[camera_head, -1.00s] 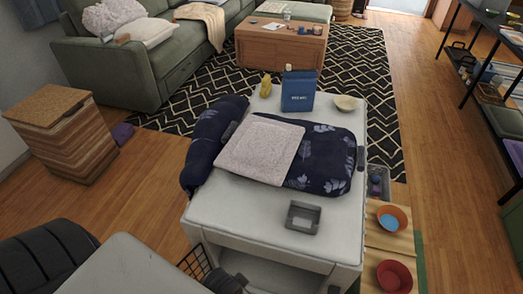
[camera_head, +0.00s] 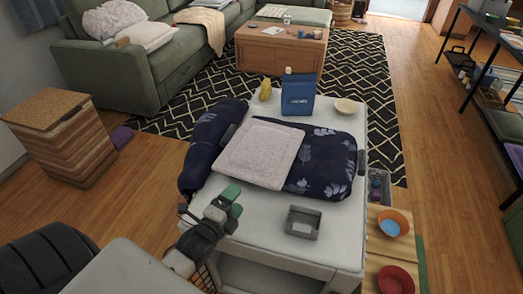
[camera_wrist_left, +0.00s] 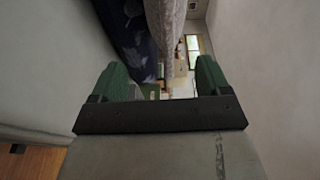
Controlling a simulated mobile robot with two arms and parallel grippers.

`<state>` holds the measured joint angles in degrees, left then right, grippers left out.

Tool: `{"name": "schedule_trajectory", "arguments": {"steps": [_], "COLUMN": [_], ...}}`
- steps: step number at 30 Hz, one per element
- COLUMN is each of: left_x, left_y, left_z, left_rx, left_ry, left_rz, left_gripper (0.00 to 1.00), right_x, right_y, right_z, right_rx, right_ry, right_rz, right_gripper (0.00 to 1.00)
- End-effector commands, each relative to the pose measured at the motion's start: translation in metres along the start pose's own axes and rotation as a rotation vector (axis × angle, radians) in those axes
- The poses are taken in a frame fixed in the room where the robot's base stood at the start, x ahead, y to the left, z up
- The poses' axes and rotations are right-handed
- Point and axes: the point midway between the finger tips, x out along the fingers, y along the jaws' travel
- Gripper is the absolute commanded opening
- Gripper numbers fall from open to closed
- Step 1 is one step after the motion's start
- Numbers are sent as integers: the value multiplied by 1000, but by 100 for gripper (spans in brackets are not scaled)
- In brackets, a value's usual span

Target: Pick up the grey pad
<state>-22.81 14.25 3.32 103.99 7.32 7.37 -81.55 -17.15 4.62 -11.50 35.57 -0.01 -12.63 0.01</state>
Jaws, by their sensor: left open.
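The grey pad (camera_head: 260,152) is a light, speckled rectangle. It lies on top of a navy floral cushion (camera_head: 325,166) on a white table (camera_head: 262,222). My left gripper (camera_head: 231,201) has green fingertips and is at the table's near left, in front of the pad and apart from it. In the left wrist view, the gripper (camera_wrist_left: 163,80) is open with nothing between its fingers. The pad (camera_wrist_left: 168,28) shows ahead there almost edge-on, beside the navy fabric. My right gripper is not in view.
A navy roll (camera_head: 207,145) lies left of the pad. A blue bag (camera_head: 298,94), a yellow item (camera_head: 265,90) and a shallow bowl (camera_head: 346,106) stand behind. A small grey tray (camera_head: 303,222) sits at the near right. The near tabletop is mostly clear.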

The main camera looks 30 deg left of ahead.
Motion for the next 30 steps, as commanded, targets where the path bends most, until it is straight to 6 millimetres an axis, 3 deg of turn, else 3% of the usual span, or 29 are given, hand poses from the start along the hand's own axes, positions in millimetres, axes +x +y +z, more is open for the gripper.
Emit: {"name": "schedule_trajectory", "arguments": {"steps": [9,16,22,30], "left_x": [46,64,95,107], "left_y": [-5,-7,-9,-8], "left_z": [2,2,3,4], "left_rx": [24,23,22,22], "left_ry": [0,1,1,0], "left_rz": [-24,-22,-22,-19], "left_gripper": [77,77,77,77], "right_x": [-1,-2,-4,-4], "right_y": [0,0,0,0], "right_z": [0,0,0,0], "right_rx": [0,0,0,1], "right_ry": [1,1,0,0], "right_rz": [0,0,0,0], "right_gripper": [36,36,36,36]}}
